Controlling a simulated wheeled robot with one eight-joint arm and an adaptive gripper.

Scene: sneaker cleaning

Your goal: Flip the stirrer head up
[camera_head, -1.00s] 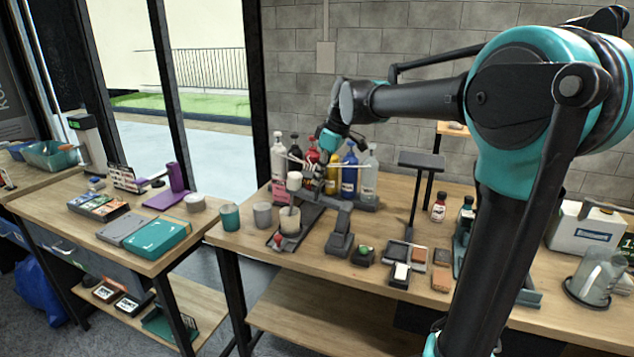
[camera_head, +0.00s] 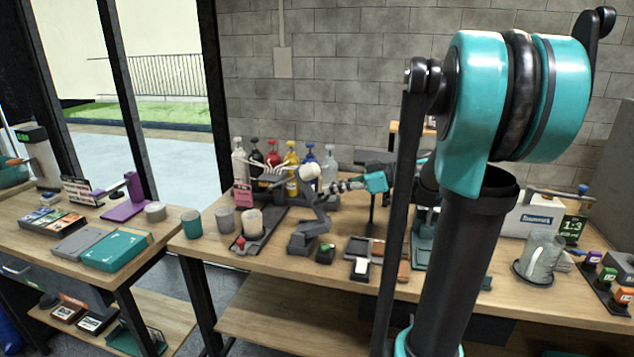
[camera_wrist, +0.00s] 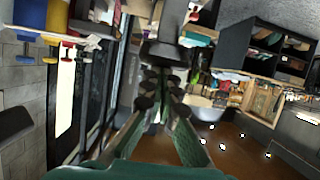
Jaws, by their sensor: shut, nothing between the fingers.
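The stirrer stands on the bench in the head view, with a grey base (camera_head: 305,240) and a jointed arm. Its white head (camera_head: 310,172) is raised above the base, to the right of the cup, not over it. The pale cup (camera_head: 251,223) stands on a dark tray with a red knob. My gripper (camera_head: 337,187) is shut and empty, reaching in from the right close beside the head and the upper stirrer arm. I cannot tell whether it touches them. In the wrist view the fingers (camera_wrist: 158,85) are close together; the dark grey part beyond them is unclear.
Several pump bottles (camera_head: 291,172) stand close behind the stirrer. A small block with a green button (camera_head: 325,253) is in front. Grey and teal jars (camera_head: 191,223) stand at the left. A dark raised stand (camera_head: 376,157) is behind my gripper.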

